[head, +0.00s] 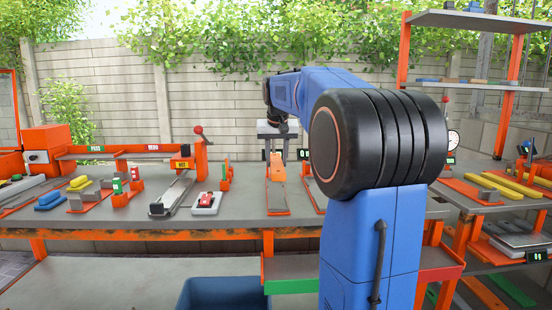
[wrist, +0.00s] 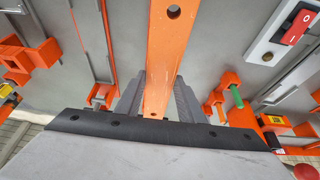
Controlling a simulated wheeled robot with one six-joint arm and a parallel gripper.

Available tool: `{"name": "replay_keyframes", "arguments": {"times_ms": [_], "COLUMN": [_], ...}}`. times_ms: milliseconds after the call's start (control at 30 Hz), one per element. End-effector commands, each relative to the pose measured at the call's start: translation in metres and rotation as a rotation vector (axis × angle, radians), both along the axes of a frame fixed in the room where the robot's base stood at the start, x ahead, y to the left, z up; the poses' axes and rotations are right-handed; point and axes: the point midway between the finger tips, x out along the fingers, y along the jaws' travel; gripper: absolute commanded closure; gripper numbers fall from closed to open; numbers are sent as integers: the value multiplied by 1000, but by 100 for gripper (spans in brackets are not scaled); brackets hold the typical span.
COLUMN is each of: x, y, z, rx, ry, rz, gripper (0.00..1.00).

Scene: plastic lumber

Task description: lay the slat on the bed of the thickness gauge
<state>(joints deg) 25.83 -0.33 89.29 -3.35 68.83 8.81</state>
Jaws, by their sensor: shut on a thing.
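My gripper (wrist: 155,105) is shut on an orange slat (wrist: 168,60), which lies between its two grey fingers in the wrist view. The slat has a round hole toward the top of that view. In the head view my gripper (head: 277,148) is over the back of the workbench, and the orange slat (head: 276,172) extends toward the front edge below it. I cannot tell whether the slat touches what is under it. A round white dial (head: 453,140) shows at the right, partly behind my arm; I cannot tell whether it belongs to the thickness gauge. The gauge's bed is not clearly identifiable.
The bench (head: 245,205) is crowded. A red switch on a grey plate (head: 206,202) and a green-topped orange post (head: 226,172) stand left of the slat. A red-knobbed lever (head: 198,130) rises farther left. A blue bin (head: 225,292) sits below the front edge.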

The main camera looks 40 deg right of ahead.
Motion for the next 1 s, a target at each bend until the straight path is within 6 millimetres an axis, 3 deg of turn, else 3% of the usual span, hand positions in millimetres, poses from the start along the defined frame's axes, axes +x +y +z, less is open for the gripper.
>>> {"name": "replay_keyframes", "arguments": {"times_ms": [633,1000], "x": [0,0], "y": [0,0], "z": [-60,-78], "rx": [0,-1], "ry": [0,-1], "rz": [0,0], "gripper": [95,95]}}
